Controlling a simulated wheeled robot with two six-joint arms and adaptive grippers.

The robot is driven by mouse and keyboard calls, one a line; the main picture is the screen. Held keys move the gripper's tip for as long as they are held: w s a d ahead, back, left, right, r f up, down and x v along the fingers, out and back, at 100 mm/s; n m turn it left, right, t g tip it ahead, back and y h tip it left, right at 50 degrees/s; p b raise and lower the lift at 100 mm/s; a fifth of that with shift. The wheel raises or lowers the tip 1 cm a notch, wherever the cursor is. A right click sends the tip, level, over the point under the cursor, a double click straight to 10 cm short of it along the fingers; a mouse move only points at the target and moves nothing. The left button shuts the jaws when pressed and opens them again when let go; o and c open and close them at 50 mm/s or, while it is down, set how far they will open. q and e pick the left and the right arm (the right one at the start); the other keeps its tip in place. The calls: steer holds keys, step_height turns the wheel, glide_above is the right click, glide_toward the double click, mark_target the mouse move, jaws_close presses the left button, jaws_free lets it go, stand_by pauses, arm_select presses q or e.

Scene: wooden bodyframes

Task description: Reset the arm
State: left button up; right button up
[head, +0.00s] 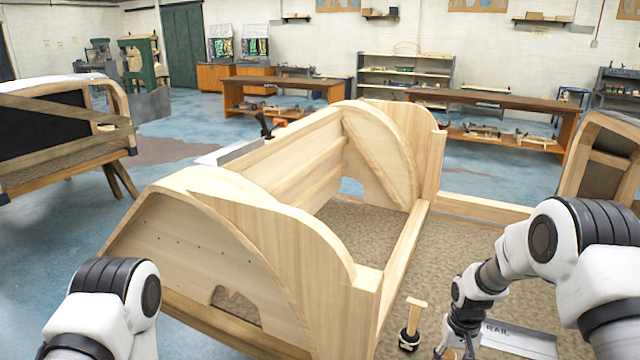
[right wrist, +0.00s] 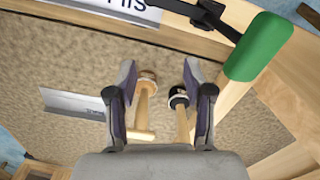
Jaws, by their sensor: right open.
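My right arm (head: 580,255) comes in from the right in the head view. Its gripper (head: 455,350) is low near the bottom edge, partly cut off, beside a small black-headed mallet (head: 409,338). In the right wrist view my right gripper (right wrist: 160,80) is open, its two fingers apart. The black-headed mallet (right wrist: 180,99) and a tan-headed mallet (right wrist: 146,82) show between and beyond the fingers; neither looks gripped. My left arm (head: 103,305) shows at the bottom left of the head view, and its gripper is out of frame.
A large wooden bodyframe (head: 270,235) fills the middle. A sign reading RAIL (head: 520,338) is by the right gripper. A green-handled tool (right wrist: 259,47) lies close to the right finger. Other frames stand left (head: 60,130) and right (head: 605,160). Workbenches line the back.

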steer(key=shift+g, duration=0.9)
steer(key=s+f, duration=0.1)
steer(key=f, duration=0.1)
steer(key=s+f, duration=0.1)
steer(key=s, duration=0.1)
steer(key=s+f, duration=0.2)
steer(key=shift+s+a+f, duration=0.15)
steer(key=shift+a+f, duration=0.15)
steer(key=s+a+f, duration=0.1)
steer(key=s+f, duration=0.1)
steer(key=s, duration=1.2)
steer(key=s+a+f+n+t, duration=0.1)
steer(key=s+a+f, duration=0.1)
steer(key=s, duration=1.3)
steer(key=shift+s+a+f, duration=0.25)
steer(key=shift+a+f, duration=0.05)
steer(key=shift+f, duration=0.55)
